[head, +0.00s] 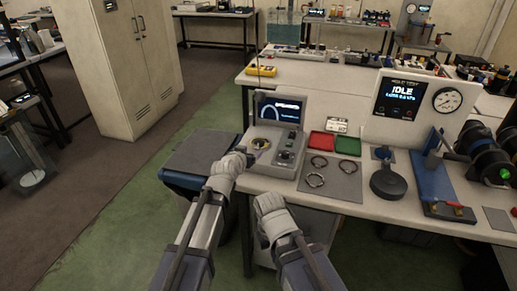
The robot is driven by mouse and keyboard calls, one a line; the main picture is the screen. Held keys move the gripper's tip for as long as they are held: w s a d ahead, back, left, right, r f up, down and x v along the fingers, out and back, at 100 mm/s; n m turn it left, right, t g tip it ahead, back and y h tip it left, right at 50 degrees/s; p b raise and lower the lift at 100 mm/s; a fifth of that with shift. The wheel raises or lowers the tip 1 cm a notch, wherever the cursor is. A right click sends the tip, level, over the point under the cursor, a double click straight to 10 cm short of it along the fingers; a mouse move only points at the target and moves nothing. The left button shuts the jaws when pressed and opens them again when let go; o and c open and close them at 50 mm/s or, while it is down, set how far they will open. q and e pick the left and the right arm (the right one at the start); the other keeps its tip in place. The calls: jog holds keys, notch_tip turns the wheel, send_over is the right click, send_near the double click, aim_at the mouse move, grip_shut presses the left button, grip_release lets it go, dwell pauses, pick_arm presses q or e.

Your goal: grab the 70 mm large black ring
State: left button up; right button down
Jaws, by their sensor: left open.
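Three dark rings lie on a grey mat on the workbench: one at the back left (319,162), one at the front left (315,180) and one at the right (348,167). Their sizes are hard to tell apart, so I cannot say which is the 70 mm one. A small round part (260,144) sits on the grey instrument (285,171) to their left. My left gripper (251,155) is open at the instrument's left front edge, beside that part, and apart from the rings. My right arm comes up at the lower middle; its fingers do not show.
Red (321,141) and green (348,145) trays lie behind the mat. A black round handled part (388,182) and a blue fixture (432,183) stand right of it. A gauge panel (408,103) reading IDLE stands behind. The bench's front edge lies before the mat.

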aim_at(256, 147)
pick_arm(q)
jog(key=shift+f+b+x, duration=0.15)
jog(key=shift+b+x, duration=0.6)
jog(key=shift+x, duration=1.05)
jog(key=shift+f+b+x, duration=0.2)
jog(key=shift+b+x, duration=0.5)
jog(key=shift+x, duration=1.1)
jog(key=shift+s+r, duration=0.15)
jog(key=shift+s, duration=0.1)
jog(key=shift+c, duration=0.5)
grip_shut()
